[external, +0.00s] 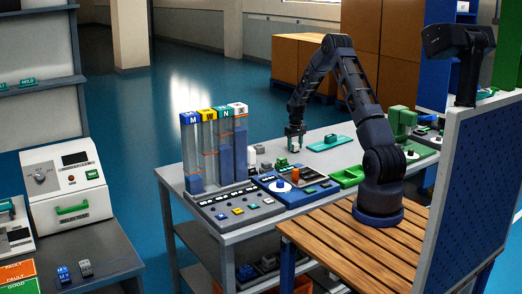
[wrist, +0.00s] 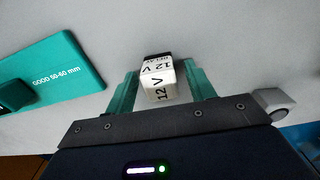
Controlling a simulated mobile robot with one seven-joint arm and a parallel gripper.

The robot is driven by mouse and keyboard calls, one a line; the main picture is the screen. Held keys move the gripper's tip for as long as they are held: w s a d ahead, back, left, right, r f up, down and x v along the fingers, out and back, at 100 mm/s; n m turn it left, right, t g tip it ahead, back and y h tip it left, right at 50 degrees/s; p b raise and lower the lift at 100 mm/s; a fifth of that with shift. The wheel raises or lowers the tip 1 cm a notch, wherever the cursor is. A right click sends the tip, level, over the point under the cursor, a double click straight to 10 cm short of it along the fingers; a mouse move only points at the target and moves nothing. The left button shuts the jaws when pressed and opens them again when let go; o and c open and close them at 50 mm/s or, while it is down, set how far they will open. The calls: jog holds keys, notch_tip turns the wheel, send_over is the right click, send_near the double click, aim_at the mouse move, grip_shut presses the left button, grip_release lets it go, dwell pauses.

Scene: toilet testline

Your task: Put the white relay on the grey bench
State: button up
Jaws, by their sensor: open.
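The white relay (wrist: 158,90), a small block marked "12 V" with a black part on its far side, lies between the two green fingers of my gripper (wrist: 160,92) in the wrist view. The fingers are open, one on each side of it; a small gap shows on the right, and contact on the left is hard to tell. In the external view my gripper (external: 295,134) points down low over the grey bench (external: 240,226), with a small white piece at its tips. The grey bench top (wrist: 215,40) fills the wrist view behind the relay. Whether the relay rests on it is unclear.
A teal plate marked "GOOD 50-60 mm" (wrist: 60,72) lies left of the relay. Clear tubes (external: 215,147), a control panel (external: 235,208), a blue tray (external: 290,186) and a green tray (external: 347,177) crowd the bench. Bare bench shows around the teal plate (external: 330,142).

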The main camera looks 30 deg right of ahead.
aim_at(295, 143)
notch_tip(295, 143, up, 12)
jog(key=s+a+r+t, duration=0.1)
jog(key=s+a+r, duration=0.2)
jog(key=s+r, duration=0.3)
jog(key=s+a+r, duration=0.3)
jog(key=r, duration=0.6)
jog(key=s+a+r+t, duration=0.1)
jog(key=s+a+r, duration=0.2)
jog(key=s+r, duration=0.3)
jog(key=s+a+r, duration=0.3)
jog(key=s+r, duration=0.1)
jog(key=s, duration=0.3)
jog(key=s+a+t, duration=0.1)
jog(key=s+a, duration=0.2)
jog(key=s, duration=1.1)
jog(key=s+a+r+t, duration=0.1)
jog(key=s+a, duration=0.2)
jog(key=s, duration=1.1)
jog(key=shift+t, duration=0.3)
